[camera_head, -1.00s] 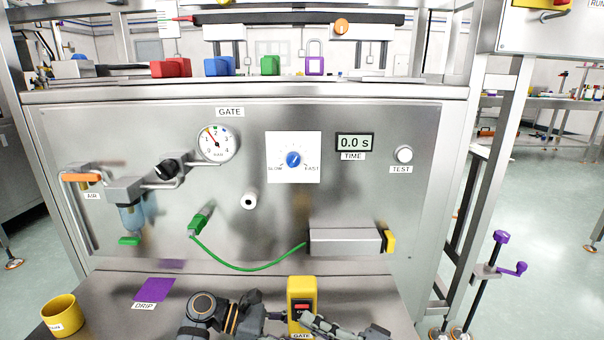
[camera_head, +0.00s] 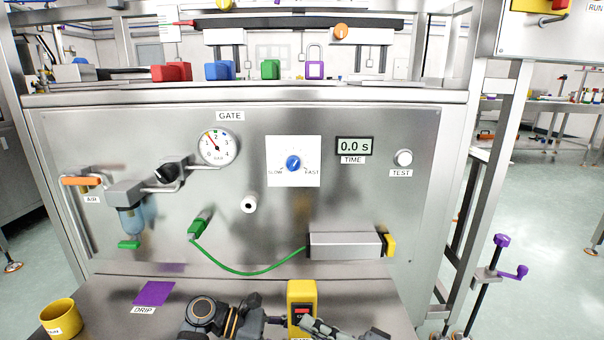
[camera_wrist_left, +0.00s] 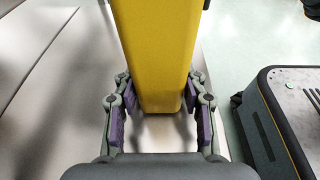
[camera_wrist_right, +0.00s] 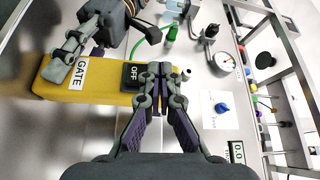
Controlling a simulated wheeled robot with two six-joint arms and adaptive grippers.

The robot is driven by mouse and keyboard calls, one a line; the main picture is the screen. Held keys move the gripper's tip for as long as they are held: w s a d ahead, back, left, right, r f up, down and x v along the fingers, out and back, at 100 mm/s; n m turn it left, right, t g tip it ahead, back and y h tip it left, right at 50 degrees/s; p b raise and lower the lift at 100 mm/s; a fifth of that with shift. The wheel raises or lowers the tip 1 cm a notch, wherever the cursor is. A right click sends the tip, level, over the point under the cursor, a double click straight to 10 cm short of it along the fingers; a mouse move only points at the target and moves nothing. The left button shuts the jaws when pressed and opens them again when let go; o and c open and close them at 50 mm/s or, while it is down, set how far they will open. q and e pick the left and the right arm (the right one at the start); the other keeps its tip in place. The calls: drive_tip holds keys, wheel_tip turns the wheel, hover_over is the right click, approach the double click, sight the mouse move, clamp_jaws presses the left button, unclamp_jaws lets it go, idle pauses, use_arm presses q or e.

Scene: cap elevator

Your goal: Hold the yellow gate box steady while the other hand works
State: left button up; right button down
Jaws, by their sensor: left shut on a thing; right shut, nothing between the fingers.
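The yellow gate box (camera_head: 301,292) stands at the front edge of the head view, with a red and black switch on its face. My left gripper (camera_head: 277,320) reaches it from the left. In the left wrist view, my left gripper's fingers (camera_wrist_left: 158,92) lie on both sides of the yellow box (camera_wrist_left: 160,40) and are shut on it. In the right wrist view, the box (camera_wrist_right: 108,96) shows its GATE label and a dark OFF switch (camera_wrist_right: 133,74). My right gripper (camera_wrist_right: 161,70) is shut and empty, its tips close beside that switch; contact cannot be told.
Behind is a steel panel with a gauge (camera_head: 216,147), a speed dial (camera_head: 293,163), a 0.0 s display (camera_head: 355,146) and a TEST button (camera_head: 404,157). A green hose (camera_head: 245,270) hangs there. A yellow cup (camera_head: 61,318) and purple DRIP pad (camera_head: 154,292) lie left.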

drive_tip(key=shift+w, duration=0.2)
drive_tip(key=shift+s, duration=0.1)
drive_tip(key=s, duration=0.4)
drive_tip(key=shift+s+f, duration=0.4)
idle(0.3)
use_arm(q)
drive_tip(key=o, duration=1)
drive_tip(key=shift+c, duration=0.2)
